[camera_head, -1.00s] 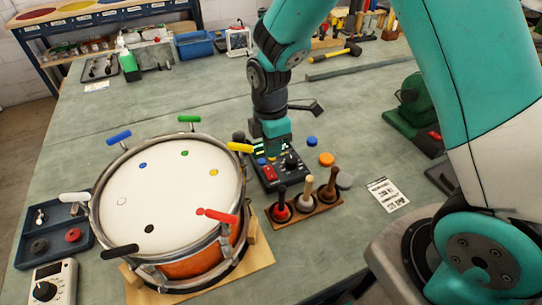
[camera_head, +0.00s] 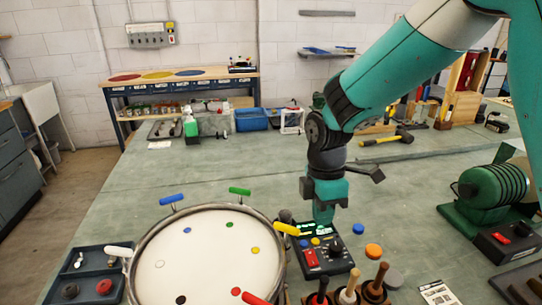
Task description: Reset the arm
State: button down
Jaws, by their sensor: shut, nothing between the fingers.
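My arm comes in from the upper right and bends down over the bench (camera_head: 230,172). My gripper (camera_head: 323,218) points down just above or at the back of the black control box (camera_head: 322,262) with a red switch and a dark knob. Its fingers are together with nothing between them. I cannot tell whether the tips touch the box. The drum (camera_head: 208,262), with coloured handles around its rim and coloured dots on its white head, stands left of the box; its lower part is cut off by the picture edge.
Wooden-handled tools (camera_head: 348,287) stand in front of the box. A green motor machine (camera_head: 493,195) stands at the right, and a dark tray (camera_head: 97,272) at the left. The bench behind the drum is mostly clear.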

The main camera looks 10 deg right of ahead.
jog(key=s+a+r+m+y, duration=0.2)
jog(key=s+r+m, duration=0.3)
jog(key=s, duration=0.4)
jog(key=s+a+r+m+t+y, duration=0.1)
jog(key=s+a+r+m+y, duration=0.1)
jog(key=s+r+m, duration=0.4)
jog(key=s+r, duration=0.1)
jog(key=s, duration=0.2)
jog(key=shift+s+a+t, duration=0.2)
jog(key=shift+s+t, duration=0.1)
jog(key=shift+a, duration=0.1)
